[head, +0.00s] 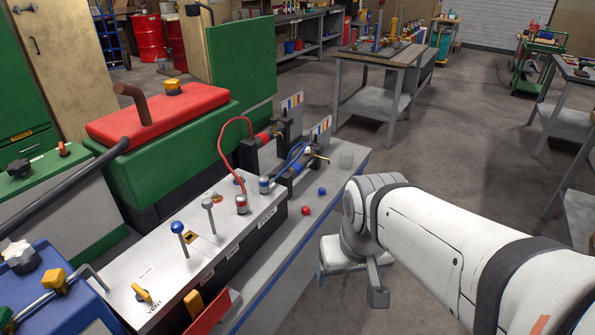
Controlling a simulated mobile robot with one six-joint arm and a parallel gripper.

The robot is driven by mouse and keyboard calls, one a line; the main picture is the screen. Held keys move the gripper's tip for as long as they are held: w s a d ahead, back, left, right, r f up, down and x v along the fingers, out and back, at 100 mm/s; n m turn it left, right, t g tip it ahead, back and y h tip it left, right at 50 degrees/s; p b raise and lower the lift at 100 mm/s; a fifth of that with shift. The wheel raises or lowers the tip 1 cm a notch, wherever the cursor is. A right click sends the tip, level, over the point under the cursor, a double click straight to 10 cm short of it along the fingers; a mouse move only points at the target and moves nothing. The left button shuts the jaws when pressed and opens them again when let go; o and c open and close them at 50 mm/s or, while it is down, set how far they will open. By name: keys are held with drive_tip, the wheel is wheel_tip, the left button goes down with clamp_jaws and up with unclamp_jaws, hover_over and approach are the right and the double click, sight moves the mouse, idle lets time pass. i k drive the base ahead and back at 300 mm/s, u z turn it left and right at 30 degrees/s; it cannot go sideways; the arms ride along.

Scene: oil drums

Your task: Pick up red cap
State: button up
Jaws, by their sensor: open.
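A small red cap (306,210) lies on the grey bench top, in front of the metal panel box. A similar blue cap (322,191) lies a little behind it. My gripper (350,284) is in the head view to the right of and nearer than the red cap, past the bench's front edge. It points downward with its fingers apart and nothing seen between them. The gap between gripper and cap is clear in the picture.
The panel box (205,245) with levers and knobs stands left of the caps. A workbench (385,103) stands farther back. The floor between is open.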

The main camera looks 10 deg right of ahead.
sight(306, 210)
drive_tip(key=u, duration=0.1)
drive_tip(key=k, duration=0.45)
drive_tip(key=z, duration=0.95)
drive_tip(key=i, duration=2)
drive_tip(key=u, duration=0.85)
